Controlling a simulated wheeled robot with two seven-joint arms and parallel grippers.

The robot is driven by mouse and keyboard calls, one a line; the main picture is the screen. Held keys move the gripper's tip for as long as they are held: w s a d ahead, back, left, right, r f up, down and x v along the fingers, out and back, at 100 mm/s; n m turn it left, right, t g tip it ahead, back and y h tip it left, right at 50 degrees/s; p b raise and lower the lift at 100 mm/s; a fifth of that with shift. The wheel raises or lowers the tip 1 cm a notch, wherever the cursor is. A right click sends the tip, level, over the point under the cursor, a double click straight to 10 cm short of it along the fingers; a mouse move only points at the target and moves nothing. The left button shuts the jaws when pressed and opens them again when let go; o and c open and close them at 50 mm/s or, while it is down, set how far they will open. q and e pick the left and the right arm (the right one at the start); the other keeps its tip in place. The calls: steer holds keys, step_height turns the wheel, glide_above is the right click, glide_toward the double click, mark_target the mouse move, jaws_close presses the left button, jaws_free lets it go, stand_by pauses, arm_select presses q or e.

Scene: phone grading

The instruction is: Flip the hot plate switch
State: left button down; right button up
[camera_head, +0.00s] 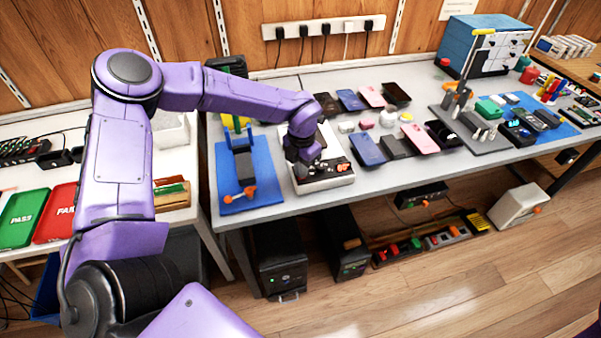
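The hot plate (328,181) is a white box with a dark control panel on its front, near the front edge of the grey table. Small dark and red controls sit on that panel; which of them is the switch is too small to tell. My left gripper (302,172) points down at the left part of the panel, touching or very close to it. The gripper hides that part of the panel, and its fingers are too dark and small to tell open from shut. My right gripper is not in view.
A blue mat (230,205) with a dark stand and an orange knob lies left of the hot plate. Several phones (367,149) lie to the right. Green PASS (24,219) and red FAIL (57,212) trays are at far left. A power strip (323,28) hangs on the wall.

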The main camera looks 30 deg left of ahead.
arm_select(q)
steer(key=shift+s+f, duration=0.1)
step_height(320, 180, up, 7)
steer(key=p, duration=0.6)
stand_by(0.3)
